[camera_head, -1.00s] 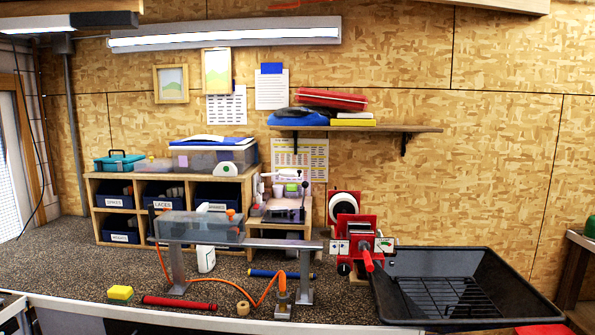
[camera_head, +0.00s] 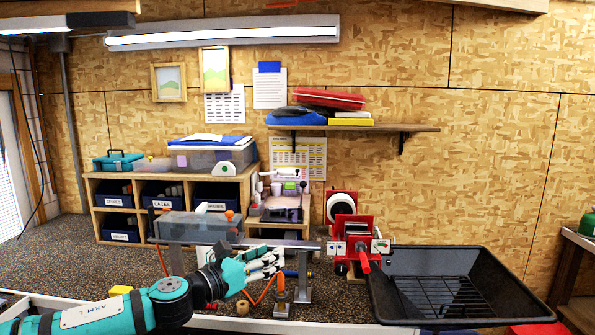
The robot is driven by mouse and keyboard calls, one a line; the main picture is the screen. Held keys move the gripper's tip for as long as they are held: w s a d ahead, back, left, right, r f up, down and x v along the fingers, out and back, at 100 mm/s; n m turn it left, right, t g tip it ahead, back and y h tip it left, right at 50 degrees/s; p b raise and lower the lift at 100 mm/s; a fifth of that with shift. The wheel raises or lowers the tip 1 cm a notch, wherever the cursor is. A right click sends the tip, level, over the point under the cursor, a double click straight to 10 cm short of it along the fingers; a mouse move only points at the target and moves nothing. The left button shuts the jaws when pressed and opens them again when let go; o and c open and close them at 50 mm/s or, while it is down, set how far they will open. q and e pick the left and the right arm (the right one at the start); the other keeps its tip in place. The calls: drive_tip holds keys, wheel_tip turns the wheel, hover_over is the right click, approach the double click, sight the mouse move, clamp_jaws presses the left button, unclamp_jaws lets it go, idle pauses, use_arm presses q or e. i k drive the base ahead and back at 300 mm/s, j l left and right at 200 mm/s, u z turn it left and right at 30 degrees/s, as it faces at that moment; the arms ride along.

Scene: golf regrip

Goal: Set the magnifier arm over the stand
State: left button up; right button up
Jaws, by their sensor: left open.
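My left gripper (camera_head: 274,262), with pale fingers, is open in the head view. It is in front of the right half of the grey metal stand (camera_head: 300,243), near its right leg, and appears empty. The stand is a flat rail on two legs; my arm covers much of its left leg. A clear bluish box (camera_head: 195,226) sits over its left part, with an orange knob (camera_head: 229,215) near its right end. I cannot make out for certain which part is the magnifier arm. My right gripper is not in view.
A red vise-like device (camera_head: 356,240) stands right of the stand, beside a black tray (camera_head: 455,265). An orange hose ends at a small fitting (camera_head: 282,310). A tape roll (camera_head: 242,307) and partly hidden yellow sponge (camera_head: 120,290) lie in front. Wooden cubbies (camera_head: 97,225) stand behind.

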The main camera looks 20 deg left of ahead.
sight(285, 171)
drive_tip(key=i+j, duration=0.4)
drive_tip(key=i, duration=0.2)
drive_tip(key=i+j, duration=0.45)
drive_tip(key=i, duration=0.15)
drive_tip(key=i+j, duration=0.4)
drive_tip(key=i, duration=0.2)
